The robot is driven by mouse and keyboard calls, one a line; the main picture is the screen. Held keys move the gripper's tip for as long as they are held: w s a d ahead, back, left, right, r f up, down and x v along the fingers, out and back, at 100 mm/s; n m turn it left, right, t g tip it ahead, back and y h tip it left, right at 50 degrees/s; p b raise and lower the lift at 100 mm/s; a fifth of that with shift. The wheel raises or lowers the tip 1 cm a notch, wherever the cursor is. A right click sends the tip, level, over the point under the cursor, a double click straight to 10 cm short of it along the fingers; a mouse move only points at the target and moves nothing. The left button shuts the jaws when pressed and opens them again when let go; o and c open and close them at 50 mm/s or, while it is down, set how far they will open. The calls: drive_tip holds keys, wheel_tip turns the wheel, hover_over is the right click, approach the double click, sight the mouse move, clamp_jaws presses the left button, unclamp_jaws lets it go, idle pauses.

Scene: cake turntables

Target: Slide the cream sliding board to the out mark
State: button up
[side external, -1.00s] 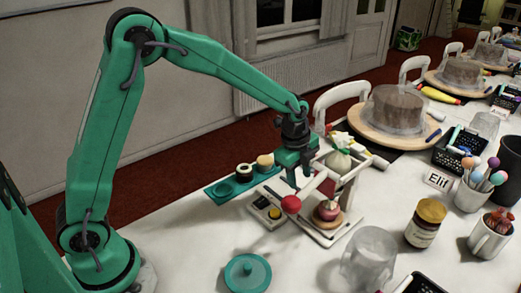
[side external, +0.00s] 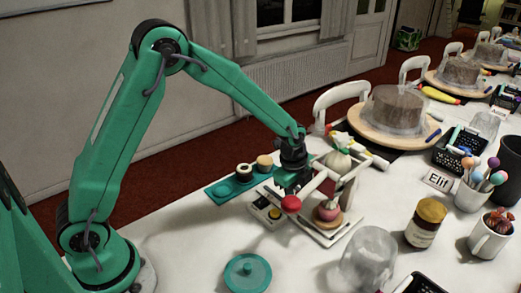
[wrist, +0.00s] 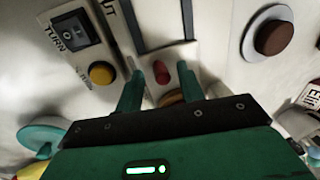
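A cream-white flat frame or board (side external: 326,238) lies on the table under a small white stand. The stand carries a pale bulb-shaped thing (side external: 338,161), and a pink-topped cake (side external: 328,211) sits below it. A red ball knob (side external: 291,203) stands by the front left of the stand; a red knob also shows in the wrist view (wrist: 160,72). My gripper (wrist: 158,82) is open, its green fingers on either side of the red knob, with gaps visible. In the side view, my gripper (side external: 290,188) is low and partly hidden behind the knob. The out mark is only partly visible as cut-off lettering (wrist: 108,6).
A switch box with a yellow button (side external: 268,212) is left of the stand. A teal tray with small cups (side external: 219,190) lies behind it. A teal lid (side external: 247,274), clear container (side external: 369,258) and jar (side external: 426,222) stand nearby.

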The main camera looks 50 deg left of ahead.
drive_tip(key=shift+c, duration=0.5)
drive_tip(key=shift+s, duration=0.1)
drive_tip(key=c, duration=0.6)
drive_tip(key=shift+y, duration=0.3)
drive_tip(key=shift+s+a+f, duration=0.1)
drive_tip(key=shift+a, duration=2.9)
drive_tip(key=shift+s+a+f, duration=0.1)
drive_tip(key=shift+a, duration=2.9)
drive_tip(key=o, duration=0.7)
drive_tip(key=shift+w+r, duration=0.1)
drive_tip(key=shift+w, duration=0.1)
